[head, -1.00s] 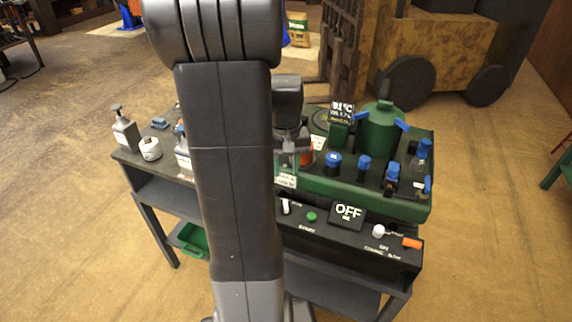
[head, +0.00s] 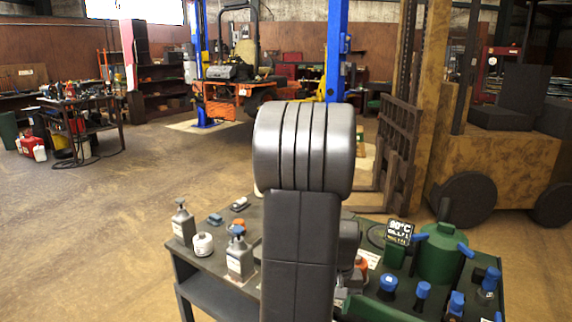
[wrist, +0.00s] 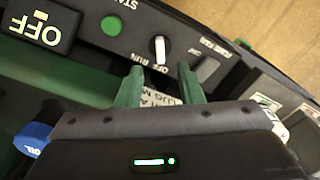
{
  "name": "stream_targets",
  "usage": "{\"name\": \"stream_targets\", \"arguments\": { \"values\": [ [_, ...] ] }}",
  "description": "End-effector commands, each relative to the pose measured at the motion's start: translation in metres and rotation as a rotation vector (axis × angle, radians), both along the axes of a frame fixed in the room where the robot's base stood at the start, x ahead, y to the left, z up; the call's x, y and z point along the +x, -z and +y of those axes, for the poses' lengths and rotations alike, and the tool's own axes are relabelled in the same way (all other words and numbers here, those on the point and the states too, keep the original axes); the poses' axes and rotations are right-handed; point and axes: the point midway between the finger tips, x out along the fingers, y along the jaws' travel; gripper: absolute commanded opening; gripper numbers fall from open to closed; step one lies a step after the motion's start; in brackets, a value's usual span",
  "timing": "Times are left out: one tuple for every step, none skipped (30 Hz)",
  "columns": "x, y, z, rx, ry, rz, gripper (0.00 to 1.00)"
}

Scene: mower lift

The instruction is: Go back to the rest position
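My arm rises in the middle of the head view and hides my gripper and part of the bench. In the wrist view my gripper (wrist: 160,88) shows two green fingers, apart, with nothing held between them. They are over the dark control panel, near a white switch knob (wrist: 158,50) marked OFF and RUN. An OFF display (wrist: 40,32) and a green button (wrist: 112,26) sit beyond the fingers to the left. I cannot tell whether the fingers touch the panel.
The bench carries a green tank (head: 440,256), a temperature display (head: 398,232), blue-capped parts (head: 388,284) and grey bottles (head: 183,224). A forklift (head: 490,150) stands at right. An orange mower (head: 228,98) is between blue lift posts behind.

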Motion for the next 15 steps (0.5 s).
{"name": "stream_targets", "arguments": {
  "values": [
    [-0.001, 0.013, 0.000, 0.001, 0.000, 0.005, 0.34],
    [-0.001, 0.018, 0.000, 0.001, 0.000, 0.005, 0.34],
    [-0.001, 0.026, 0.000, 0.001, 0.000, 0.005, 0.34],
    [-0.001, 0.031, 0.000, 0.001, 0.000, 0.005, 0.34],
    [-0.001, 0.036, 0.000, 0.001, 0.000, 0.004, 0.34],
    [-0.001, 0.043, 0.000, 0.001, 0.000, 0.005, 0.34],
    [0.000, 0.047, 0.000, 0.000, 0.000, 0.003, 0.34],
    [-0.001, 0.051, 0.000, 0.000, 0.001, 0.004, 0.34],
    [0.000, 0.056, 0.000, 0.000, 0.001, 0.003, 0.34],
    [0.000, 0.059, 0.000, 0.000, 0.001, 0.003, 0.34],
    [0.000, 0.061, 0.000, 0.000, 0.001, 0.003, 0.34],
    [0.000, 0.065, 0.000, 0.000, 0.001, 0.002, 0.34],
    [0.000, 0.067, 0.000, 0.000, 0.001, 0.002, 0.34],
    [0.000, 0.069, 0.000, 0.000, 0.001, 0.002, 0.34],
    [-0.001, 0.071, 0.000, 0.000, 0.001, 0.002, 0.34]
  ]
}}
